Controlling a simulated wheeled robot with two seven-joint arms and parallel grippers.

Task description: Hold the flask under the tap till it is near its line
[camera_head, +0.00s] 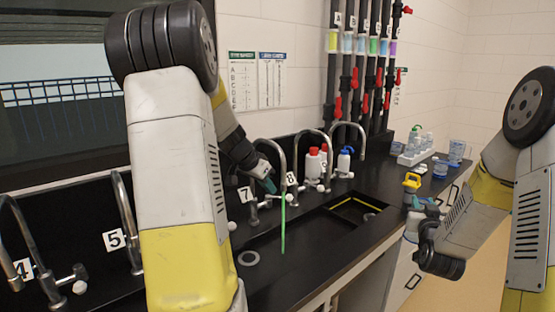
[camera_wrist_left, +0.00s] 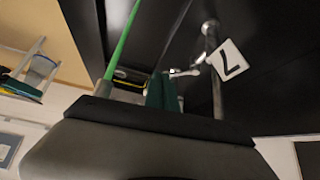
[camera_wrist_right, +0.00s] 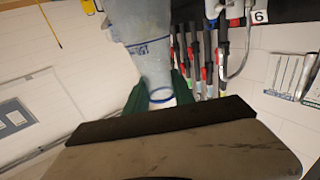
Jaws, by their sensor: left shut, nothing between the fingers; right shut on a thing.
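Tap 7 (camera_head: 278,150) is a curved metal spout beside a tag marked 7. A thin green stream (camera_head: 283,225) falls from it; the stream also shows in the left wrist view (camera_wrist_left: 122,40). My left gripper (camera_head: 268,184) is shut and empty close to the tap's valve. In the left wrist view its green fingers (camera_wrist_left: 162,92) are together near the valve (camera_wrist_left: 192,70). My right gripper (camera_head: 420,205) is shut on the flask, at the right beyond the counter front, apart from the stream. The flask (camera_wrist_right: 148,45) is translucent blue-grey with a dark blue mark; its contents are unclear.
The black counter (camera_head: 310,262) has a sunken basin (camera_head: 345,215) right of the stream. Other taps stand along the back, including 5 (camera_head: 124,205). Red-capped bottles (camera_head: 313,162) and a white rack of bottles (camera_head: 415,157) stand farther right. A yellow object (camera_head: 412,181) is near my right gripper.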

